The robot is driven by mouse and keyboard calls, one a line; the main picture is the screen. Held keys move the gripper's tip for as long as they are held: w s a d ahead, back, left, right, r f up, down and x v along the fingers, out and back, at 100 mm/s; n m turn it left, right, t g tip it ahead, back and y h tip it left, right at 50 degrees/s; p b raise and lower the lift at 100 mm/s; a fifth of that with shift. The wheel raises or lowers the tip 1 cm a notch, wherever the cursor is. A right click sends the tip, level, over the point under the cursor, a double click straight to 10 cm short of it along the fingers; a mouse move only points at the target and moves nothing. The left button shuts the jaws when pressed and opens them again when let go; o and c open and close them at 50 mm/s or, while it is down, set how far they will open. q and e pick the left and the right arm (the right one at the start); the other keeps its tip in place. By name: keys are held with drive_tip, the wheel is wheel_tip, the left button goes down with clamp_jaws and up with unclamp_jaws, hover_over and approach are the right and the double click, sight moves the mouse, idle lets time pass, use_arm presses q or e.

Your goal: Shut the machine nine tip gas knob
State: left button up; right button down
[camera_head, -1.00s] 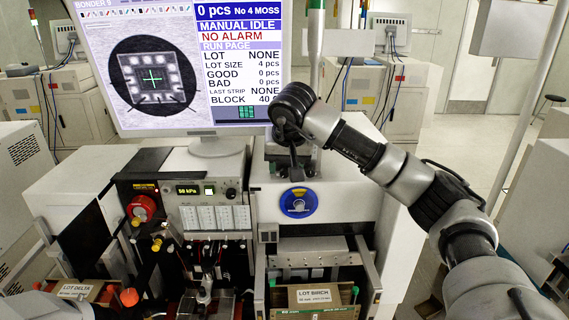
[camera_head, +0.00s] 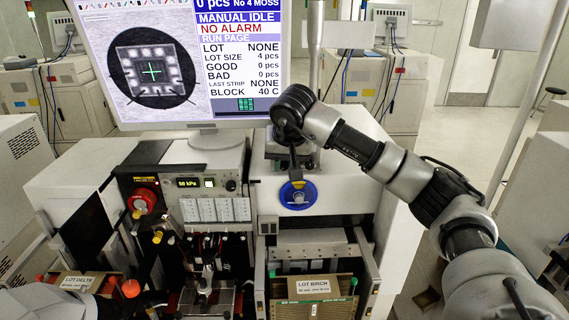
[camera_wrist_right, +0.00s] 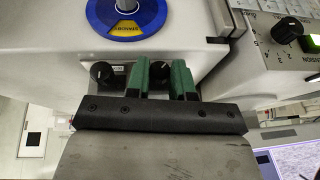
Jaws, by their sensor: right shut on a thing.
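My right gripper (camera_head: 294,170) hangs over the machine top, just behind a blue disc (camera_head: 298,194). In the right wrist view its two green fingers (camera_wrist_right: 160,80) are shut on a dark knob (camera_wrist_right: 159,68), mostly hidden between them. A second black knob (camera_wrist_right: 102,73) sits free to the left on the same small panel. The panel labels are too small to read, so I cannot tell which knob is the tip gas one. My left arm shows at the lower left, with a dark part, probably the left gripper (camera_head: 115,296), whose fingers I cannot make out.
The blue disc is close to the fingers in the wrist view. A control unit with a lit pressure display (camera_head: 189,183) stands left of it. The monitor (camera_head: 190,60) rises behind. Boxes marked LOT DELTA (camera_head: 76,281) and LOT BIRCH (camera_head: 314,284) sit low in front.

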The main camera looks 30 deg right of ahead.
drive_tip(key=y+b, duration=0.1)
drive_tip(key=b, duration=0.1)
drive_tip(key=t+y+b, duration=0.1)
drive_tip(key=b, duration=0.1)
drive_tip(key=f+t+y+b, duration=0.1)
drive_tip(key=b, duration=0.1)
drive_tip(key=shift+s+d+m+b, duration=0.15)
drive_tip(key=shift+d+m+b, duration=0.15)
drive_tip(key=shift+m+b, duration=0.1)
drive_tip(key=shift+r+t+y+b, duration=0.4)
drive_tip(key=shift+y+b, duration=0.15)
drive_tip(key=shift+y, duration=0.15)
drive_tip(key=c, duration=1)
unclamp_jaws()
drive_tip(key=shift+s, duration=0.1)
